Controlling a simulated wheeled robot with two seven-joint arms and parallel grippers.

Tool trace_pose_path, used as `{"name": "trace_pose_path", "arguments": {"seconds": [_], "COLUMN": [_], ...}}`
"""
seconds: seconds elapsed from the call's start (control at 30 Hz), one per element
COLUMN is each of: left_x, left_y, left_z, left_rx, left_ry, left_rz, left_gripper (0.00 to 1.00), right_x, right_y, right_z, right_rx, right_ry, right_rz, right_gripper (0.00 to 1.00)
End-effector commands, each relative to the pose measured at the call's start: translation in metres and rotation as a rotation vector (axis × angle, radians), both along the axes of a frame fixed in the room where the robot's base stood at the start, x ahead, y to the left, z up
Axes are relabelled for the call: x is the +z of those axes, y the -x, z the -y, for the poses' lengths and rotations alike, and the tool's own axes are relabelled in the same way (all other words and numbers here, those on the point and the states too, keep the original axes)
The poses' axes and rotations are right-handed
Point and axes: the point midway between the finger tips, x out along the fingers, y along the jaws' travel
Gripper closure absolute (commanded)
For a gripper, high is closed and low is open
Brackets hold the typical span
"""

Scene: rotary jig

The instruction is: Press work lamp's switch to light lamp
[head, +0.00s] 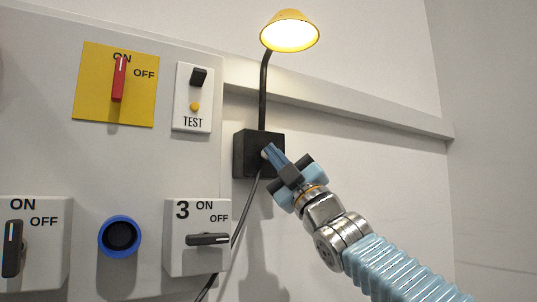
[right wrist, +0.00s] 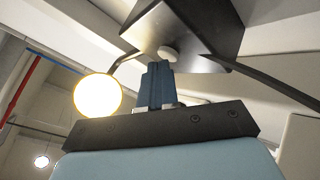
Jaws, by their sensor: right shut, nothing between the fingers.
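The work lamp (head: 289,30) has a yellow shade on a dark stem, and its underside glows bright; the glowing lamp also shows in the right wrist view (right wrist: 97,95). Its black switch box (head: 246,152) is on the wall below the stem. A pale round button (right wrist: 167,53) sticks out of the box in the right wrist view. My right gripper (head: 268,150) is shut and empty, with its fingertips at the button; in the right wrist view the tips (right wrist: 157,66) are just below it. I cannot tell whether they touch. My left gripper is out of view.
Left of the box is a panel with a red switch on a yellow plate (head: 90,105), a TEST switch plate (head: 193,115), a blue-ringed socket (head: 105,252) and a number 3 switch box (head: 185,262). A grey cable (head: 240,222) hangs from the box. The wall at right is clear.

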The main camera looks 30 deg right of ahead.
Motion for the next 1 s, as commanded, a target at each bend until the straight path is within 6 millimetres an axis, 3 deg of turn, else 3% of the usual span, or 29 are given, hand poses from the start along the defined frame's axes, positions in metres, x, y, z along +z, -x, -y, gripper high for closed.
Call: {"name": "trace_pose_path", "arguments": {"seconds": [0.57, 1.0], "left_x": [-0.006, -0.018], "left_y": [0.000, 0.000], "left_z": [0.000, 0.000], "left_rx": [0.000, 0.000], "left_ry": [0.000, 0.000], "left_rz": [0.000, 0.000], "left_gripper": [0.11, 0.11], "right_x": [-0.001, -0.001], "right_y": [0.012, 0.060], "right_z": [0.001, 0.004], "right_rx": [-0.001, -0.003], "right_ry": [0.001, 0.003], "right_rz": [0.000, 0.001], "right_gripper": [1.00, 1.00]}}
